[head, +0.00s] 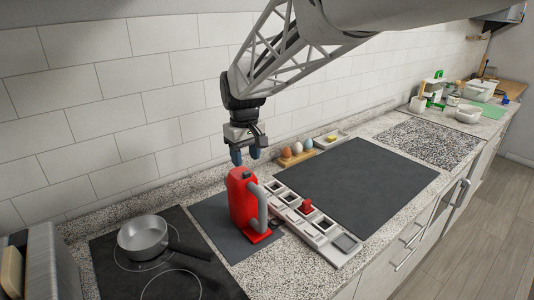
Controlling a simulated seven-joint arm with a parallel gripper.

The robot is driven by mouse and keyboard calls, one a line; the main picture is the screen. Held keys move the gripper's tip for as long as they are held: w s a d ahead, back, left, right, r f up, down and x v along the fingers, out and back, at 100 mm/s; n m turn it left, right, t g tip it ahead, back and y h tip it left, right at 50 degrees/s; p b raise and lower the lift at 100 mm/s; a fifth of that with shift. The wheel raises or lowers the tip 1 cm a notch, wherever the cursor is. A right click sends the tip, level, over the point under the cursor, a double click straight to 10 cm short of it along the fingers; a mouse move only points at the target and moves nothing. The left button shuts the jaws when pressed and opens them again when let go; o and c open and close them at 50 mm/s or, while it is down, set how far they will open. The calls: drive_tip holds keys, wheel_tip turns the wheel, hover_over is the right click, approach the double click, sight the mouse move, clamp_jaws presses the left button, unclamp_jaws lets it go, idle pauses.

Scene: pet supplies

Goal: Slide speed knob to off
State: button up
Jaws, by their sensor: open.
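A red appliance (240,200) with a grey handle on its right side stands upright on a dark mat (218,228). It looks like a hand mixer. My gripper (247,158) points down just above the top of the appliance, with its fingers apart and nothing seen between them. I cannot tell whether a fingertip touches the appliance. The speed knob is too small to make out, so its position cannot be told; the gripper partly covers the appliance's top.
A pale strip (343,257) with several square wells and a red piece (306,206) lies to the right. Eggs in a wooden holder (296,158) and a dish (330,143) stand behind. A pan (143,236) sits on the cooktop (110,277). A large dark mat (360,175) is clear.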

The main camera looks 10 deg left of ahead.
sight(246, 172)
drive_tip(key=shift+f, duration=2.35)
clamp_jaws()
